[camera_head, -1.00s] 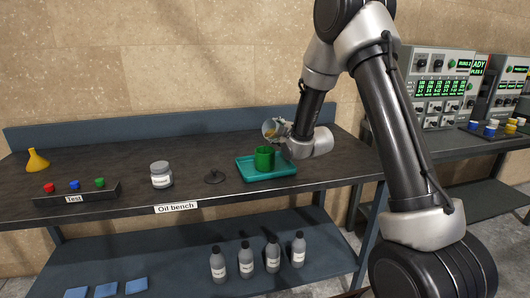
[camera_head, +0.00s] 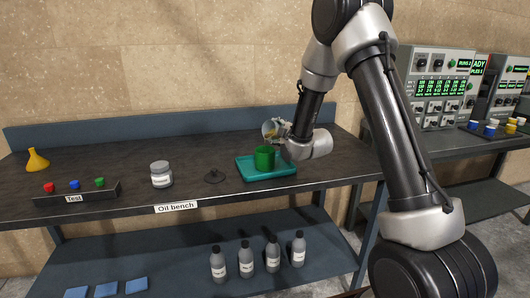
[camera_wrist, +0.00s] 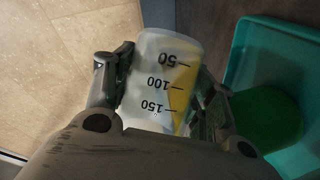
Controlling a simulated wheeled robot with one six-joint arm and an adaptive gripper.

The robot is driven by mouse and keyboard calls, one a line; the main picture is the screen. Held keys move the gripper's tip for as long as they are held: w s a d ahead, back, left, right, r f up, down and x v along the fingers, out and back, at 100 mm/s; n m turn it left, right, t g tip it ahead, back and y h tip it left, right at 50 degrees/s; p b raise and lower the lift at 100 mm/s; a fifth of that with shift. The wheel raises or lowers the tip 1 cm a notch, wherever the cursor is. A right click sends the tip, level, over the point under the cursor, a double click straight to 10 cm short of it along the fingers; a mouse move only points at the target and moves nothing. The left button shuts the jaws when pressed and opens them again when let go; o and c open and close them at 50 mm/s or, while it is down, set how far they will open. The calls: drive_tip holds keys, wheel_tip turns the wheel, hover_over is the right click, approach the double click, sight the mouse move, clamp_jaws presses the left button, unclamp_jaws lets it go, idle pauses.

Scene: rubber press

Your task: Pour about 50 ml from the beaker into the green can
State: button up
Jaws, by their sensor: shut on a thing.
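The beaker (camera_wrist: 160,75) is held in my gripper (camera_wrist: 165,95), which is shut on it from both sides. It is clear with black marks of 50, 100 and 150, and yellow liquid lies along one side of it. In the head view the beaker (camera_head: 270,128) is tilted, just above and behind the green can (camera_head: 264,157). The can stands upright on a teal tray (camera_head: 250,175) on the bench. In the wrist view the green can (camera_wrist: 265,120) is at the right, partly hidden by my gripper. I cannot see whether liquid is leaving the beaker.
A dark lid-like piece (camera_head: 214,177) and a white jar (camera_head: 161,174) stand left of the tray. A rack of coloured caps (camera_head: 75,193) and a yellow funnel (camera_head: 37,159) are at the far left. Several grey bottles (camera_head: 246,258) stand on the lower shelf.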

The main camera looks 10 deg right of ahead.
drive_tip(key=shift+a+r+n, duration=0.1)
drive_tip(key=shift+r+n, duration=0.25)
drive_tip(key=shift+n, duration=0.15)
idle(1.1)
drive_tip(key=shift+d+f+m, duration=0.2)
drive_tip(key=shift+f+m, duration=0.15)
drive_tip(key=shift+m, duration=0.25)
drive_tip(key=shift+a+r+m+g, duration=0.1)
drive_tip(key=shift+r+m+g, duration=0.25)
drive_tip(key=shift+m, duration=0.25)
drive_tip(key=shift+r+m+g+y, duration=0.2)
drive_tip(key=shift+m+g+y, duration=0.1)
drive_tip(key=shift+m, duration=0.4)
drive_tip(key=shift+w+d+f+m+g+y, duration=0.2)
drive_tip(key=shift+f+m+g+y, duration=0.2)
drive_tip(key=shift+f+m, duration=0.25)
